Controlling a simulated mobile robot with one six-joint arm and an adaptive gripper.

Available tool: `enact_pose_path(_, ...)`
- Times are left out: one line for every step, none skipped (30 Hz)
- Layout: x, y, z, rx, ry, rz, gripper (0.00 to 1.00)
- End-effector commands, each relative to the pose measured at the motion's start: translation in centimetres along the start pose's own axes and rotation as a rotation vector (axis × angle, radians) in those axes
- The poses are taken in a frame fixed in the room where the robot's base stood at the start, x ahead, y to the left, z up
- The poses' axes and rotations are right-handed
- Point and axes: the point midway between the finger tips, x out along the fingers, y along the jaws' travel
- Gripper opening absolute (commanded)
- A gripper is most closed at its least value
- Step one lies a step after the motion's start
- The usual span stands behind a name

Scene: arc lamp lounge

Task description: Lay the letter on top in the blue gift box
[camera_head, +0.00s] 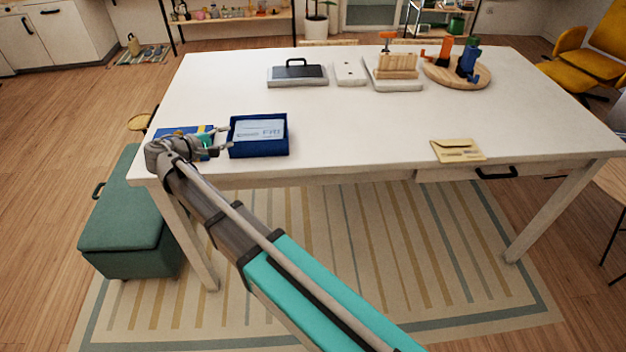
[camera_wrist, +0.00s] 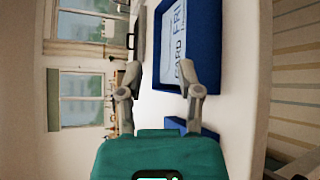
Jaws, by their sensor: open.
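The blue gift box (camera_head: 262,153) stands open on the white table near its left front. A white card (camera_head: 259,130) with blue print lies in it. The box wall (camera_wrist: 207,60) and the card (camera_wrist: 177,35) also show in the wrist view. A cream letter (camera_head: 457,149) lies flat near the table's front edge, right of centre. A blue lid-like piece with a yellow band (camera_head: 205,130) lies left of the box, partly hidden by my arm. My gripper (camera_head: 225,140) is open at the box's left side, apart from the letter. In the wrist view its fingertips (camera_wrist: 161,80) have nothing visible between them.
A grey case with a black handle (camera_head: 298,75), a white panel (camera_head: 349,72), a wooden rack (camera_head: 397,67) and a round board with coloured pieces (camera_head: 457,73) stand along the back. The tabletop between box and letter is clear. A green bench (camera_head: 125,220) stands left.

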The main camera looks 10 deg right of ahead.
Motion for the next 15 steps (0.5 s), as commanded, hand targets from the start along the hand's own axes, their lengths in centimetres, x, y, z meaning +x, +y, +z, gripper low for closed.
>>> enact_pose_path(0.3, -0.1, 0.2, 0.003, -0.002, -0.007, 0.46)
enact_pose_path(0.5, -0.2, 0.4, 0.005, -0.003, -0.013, 0.46)
enact_pose_path(0.9, -0.4, 0.7, 0.009, -0.004, -0.024, 0.46)
enact_pose_path(1.2, -0.6, 0.9, 0.014, -0.006, -0.035, 0.46)
enact_pose_path(1.7, -0.9, 1.2, 0.019, -0.007, -0.049, 0.46)
enact_pose_path(2.4, -1.2, 1.8, 0.027, -0.011, -0.07, 0.46)
enact_pose_path(3.0, -1.6, 2.2, 0.036, -0.013, -0.089, 0.46)
enact_pose_path(3.6, -1.9, 2.7, 0.045, -0.016, -0.11, 0.46)
enact_pose_path(4.5, -2.5, 3.5, 0.059, -0.021, -0.142, 0.46)
enact_pose_path(5.3, -3.0, 4.1, 0.071, -0.025, -0.169, 0.46)
enact_pose_path(6.0, -3.5, 4.7, 0.083, -0.028, -0.197, 0.46)
enact_pose_path(7.1, -4.2, 5.7, 0.103, -0.035, -0.237, 0.46)
enact_pose_path(7.9, -4.8, 6.4, 0.119, -0.039, -0.268, 0.46)
enact_pose_path(8.7, -5.4, 7.1, 0.135, -0.044, -0.301, 0.46)
enact_pose_path(9.6, -6.2, 8.1, 0.158, -0.051, -0.345, 0.46)
